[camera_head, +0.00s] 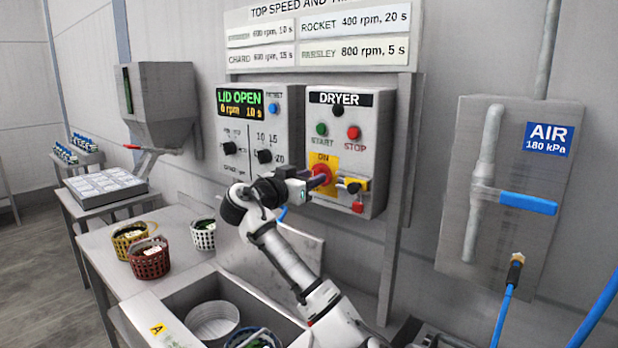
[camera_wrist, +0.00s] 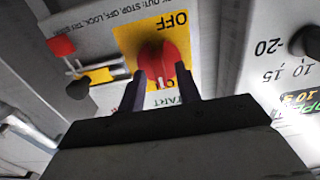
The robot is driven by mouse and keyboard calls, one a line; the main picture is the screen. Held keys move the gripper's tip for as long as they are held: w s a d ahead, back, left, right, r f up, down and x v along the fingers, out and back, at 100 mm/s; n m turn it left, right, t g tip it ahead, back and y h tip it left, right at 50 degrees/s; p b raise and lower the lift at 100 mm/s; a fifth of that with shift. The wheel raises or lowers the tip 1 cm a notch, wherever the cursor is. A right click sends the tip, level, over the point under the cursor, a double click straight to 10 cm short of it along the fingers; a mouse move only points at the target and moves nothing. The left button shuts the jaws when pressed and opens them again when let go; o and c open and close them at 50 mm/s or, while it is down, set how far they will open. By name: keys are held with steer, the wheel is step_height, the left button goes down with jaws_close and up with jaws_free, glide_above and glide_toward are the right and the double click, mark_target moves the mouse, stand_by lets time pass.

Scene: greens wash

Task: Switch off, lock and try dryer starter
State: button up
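The dryer starter box (camera_head: 375,120) is on the wall, with a green START button (camera_head: 321,129) and a red STOP button (camera_head: 354,132). Below them a red rotary switch (camera_head: 322,175) sits on a yellow ON/OFF plate (camera_wrist: 128,42). Its white mark points toward ON in the wrist view. My gripper (camera_wrist: 160,88) is at the switch, its two dark fingers on either side of the red knob, seemingly closed against it. Right of the switch is a yellow and black item (camera_head: 352,186), with a red piece (camera_head: 357,207) below it.
A control panel (camera_head: 286,100) left of the dryer box reads LID OPEN, 0 rpm. An air panel (camera_head: 465,150) with a blue handle is at right. Baskets of greens (camera_head: 150,262) and a sink stand below, left of my arm.

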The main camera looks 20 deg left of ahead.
jaws_close()
steer(key=shift+n, duration=0.3)
steer(key=n, duration=1.7)
steer(key=shift+a+f+p, duration=0.15)
steer(key=shift+a+p, duration=0.1)
steer(key=shift+p, duration=0.1)
steer(key=shift+n, duration=0.3)
jaws_free()
